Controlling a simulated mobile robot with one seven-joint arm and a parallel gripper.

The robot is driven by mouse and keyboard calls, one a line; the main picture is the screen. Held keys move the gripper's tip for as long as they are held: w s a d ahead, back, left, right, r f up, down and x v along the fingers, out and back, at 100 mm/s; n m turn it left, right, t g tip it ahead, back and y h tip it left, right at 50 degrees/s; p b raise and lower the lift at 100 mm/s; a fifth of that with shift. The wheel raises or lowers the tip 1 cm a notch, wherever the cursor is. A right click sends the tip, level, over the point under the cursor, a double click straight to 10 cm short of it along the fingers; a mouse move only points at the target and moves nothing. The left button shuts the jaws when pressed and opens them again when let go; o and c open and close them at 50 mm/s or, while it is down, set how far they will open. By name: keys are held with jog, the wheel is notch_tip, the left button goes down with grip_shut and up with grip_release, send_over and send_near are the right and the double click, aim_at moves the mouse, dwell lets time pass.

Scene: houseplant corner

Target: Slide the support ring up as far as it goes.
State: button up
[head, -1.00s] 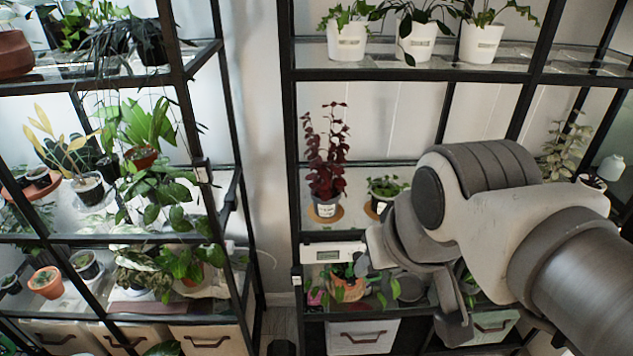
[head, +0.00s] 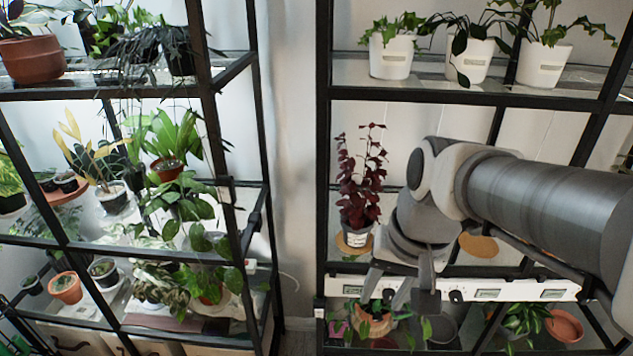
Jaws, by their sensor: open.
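I cannot pick out the support ring for certain. A thin dark round outline (head: 440,328) shows low on the right rack, below my gripper, but I cannot tell whether it is a ring or a saucer. I see nothing between the fingers. My arm hides part of the shelf behind it.
A terracotta pot (head: 374,325) with a green plant stands on the shelf behind and below my gripper. White pots (head: 391,58) line the upper shelf. The left rack (head: 232,75) is full of plants. A gap of bare wall (head: 292,150) separates the racks.

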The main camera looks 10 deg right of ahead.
notch_tip(320, 180, down, 13)
jog(key=w+d+m+g+y+b, duration=0.1)
jog(key=d+m+g+y+b, duration=0.3)
jog(key=m, duration=0.6)
jog(key=n+t+h+b, duration=0.3)
jog(key=n+t+b, duration=1.25)
jog(key=n, duration=1.85)
send_near(404, 316)
jog(key=shift+w+a+f+t+b, duration=0.3)
jog(key=shift+w+f+t, duration=0.25)
jog(key=shift+w, duration=1.05)
jog(key=shift+w+a+f+t+b, duration=0.15)
jog(key=shift+w+f+t+b, duration=0.2)
jog(key=shift+w+f, duration=0.85)
jog(key=shift+w+a+f+t+b, duration=0.25)
jog(key=shift+w+t, duration=0.2)
jog(key=shift+w, duration=1.5)
jog(key=shift+c, duration=0.3)
grip_shut()
